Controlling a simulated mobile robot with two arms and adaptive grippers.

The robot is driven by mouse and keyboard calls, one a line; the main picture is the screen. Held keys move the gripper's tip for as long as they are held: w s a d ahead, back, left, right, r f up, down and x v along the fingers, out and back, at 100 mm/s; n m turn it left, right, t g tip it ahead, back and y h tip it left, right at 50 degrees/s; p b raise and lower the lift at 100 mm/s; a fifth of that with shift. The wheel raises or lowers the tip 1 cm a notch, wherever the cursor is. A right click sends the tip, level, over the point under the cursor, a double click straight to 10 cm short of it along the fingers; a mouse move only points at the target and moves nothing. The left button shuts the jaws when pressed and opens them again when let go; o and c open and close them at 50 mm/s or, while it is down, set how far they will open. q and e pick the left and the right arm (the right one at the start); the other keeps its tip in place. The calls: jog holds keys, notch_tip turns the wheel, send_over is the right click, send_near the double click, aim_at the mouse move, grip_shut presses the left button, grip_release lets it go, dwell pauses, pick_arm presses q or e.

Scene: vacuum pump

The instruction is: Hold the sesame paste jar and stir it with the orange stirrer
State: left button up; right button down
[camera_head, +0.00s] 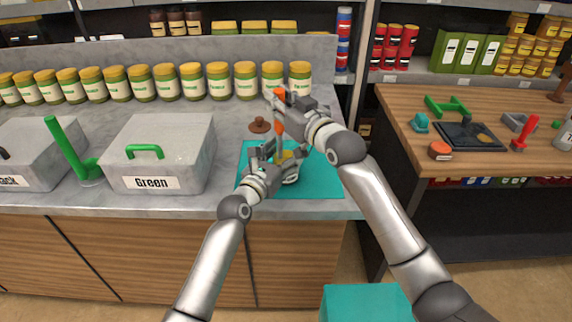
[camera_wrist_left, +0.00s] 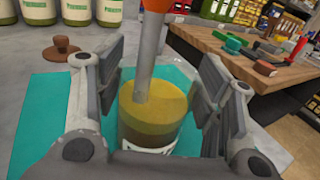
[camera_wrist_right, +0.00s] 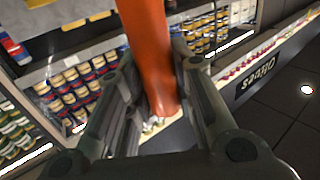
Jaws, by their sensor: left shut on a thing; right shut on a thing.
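The sesame paste jar (camera_wrist_left: 153,115) is glass, with yellow-brown paste inside and no lid on it. It stands on the teal mat (camera_head: 325,183) on the counter. My left gripper (camera_head: 270,165) is shut around the jar; in the left wrist view its fingers (camera_wrist_left: 155,110) lie on both sides of it. The orange stirrer (camera_head: 279,115) stands upright with its grey shaft (camera_wrist_left: 148,60) down in the paste. My right gripper (camera_head: 285,105) is shut on the stirrer's orange handle (camera_wrist_right: 150,60), above the left gripper. The jar is mostly hidden in the head view.
A brown lid (camera_head: 260,125) lies behind the mat. A row of jars (camera_head: 165,82) lines the counter's back. A wooden table (camera_head: 395,105) with tools is at right.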

jog(key=shift+s+d, duration=0.75)
jog(key=shift+d, duration=0.1)
jog(key=shift+w+d, duration=0.7)
jog(key=shift+w, duration=0.1)
jog(key=shift+a, duration=0.1)
jog(key=shift+x, duration=0.95)
